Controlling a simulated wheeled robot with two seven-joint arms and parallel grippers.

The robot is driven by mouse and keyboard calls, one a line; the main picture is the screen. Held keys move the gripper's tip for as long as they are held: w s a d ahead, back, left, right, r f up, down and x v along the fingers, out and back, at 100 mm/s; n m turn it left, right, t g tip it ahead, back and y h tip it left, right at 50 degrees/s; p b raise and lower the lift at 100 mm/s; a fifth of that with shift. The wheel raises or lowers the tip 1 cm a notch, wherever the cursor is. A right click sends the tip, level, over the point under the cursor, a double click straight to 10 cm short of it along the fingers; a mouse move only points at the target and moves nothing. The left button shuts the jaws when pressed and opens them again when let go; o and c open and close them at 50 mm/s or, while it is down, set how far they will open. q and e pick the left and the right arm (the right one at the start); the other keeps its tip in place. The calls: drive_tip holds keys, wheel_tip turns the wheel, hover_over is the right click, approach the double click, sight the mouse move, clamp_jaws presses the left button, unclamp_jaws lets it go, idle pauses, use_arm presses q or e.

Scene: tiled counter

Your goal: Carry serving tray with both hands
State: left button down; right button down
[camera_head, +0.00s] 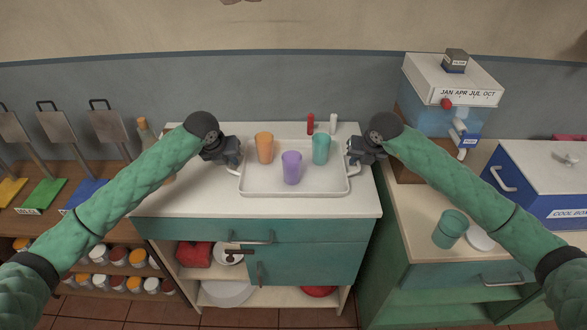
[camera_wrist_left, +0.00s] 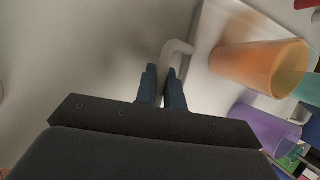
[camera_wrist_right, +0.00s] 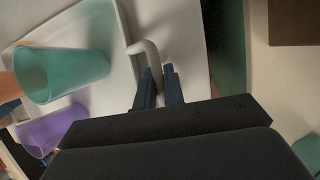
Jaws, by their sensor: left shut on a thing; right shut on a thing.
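The white serving tray (camera_head: 265,188) rests on the white counter top, level, with a handle at each end. An orange cup (camera_head: 264,148), a purple cup (camera_head: 292,168) and a teal cup (camera_head: 321,148) stand upright on it. My left gripper (camera_head: 236,160) is at the tray's left end; in the left wrist view its fingers (camera_wrist_left: 163,88) are shut on the left tray handle (camera_wrist_left: 176,48). My right gripper (camera_head: 352,157) is at the right end; in the right wrist view its fingers (camera_wrist_right: 158,85) are shut on the right tray handle (camera_wrist_right: 146,50).
Red (camera_head: 310,123) and white (camera_head: 333,123) shakers stand behind the tray. A bottle (camera_head: 146,133) is behind my left arm. On the right counter are a teal cup (camera_head: 450,229), a white plate (camera_head: 481,240), a drink dispenser (camera_head: 445,120) and a cool box (camera_head: 540,185). Counter in front of the tray is clear.

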use_arm(q)
drive_tip(key=shift+r, duration=0.2)
use_arm(e)
drive_tip(key=shift+r, duration=0.25)
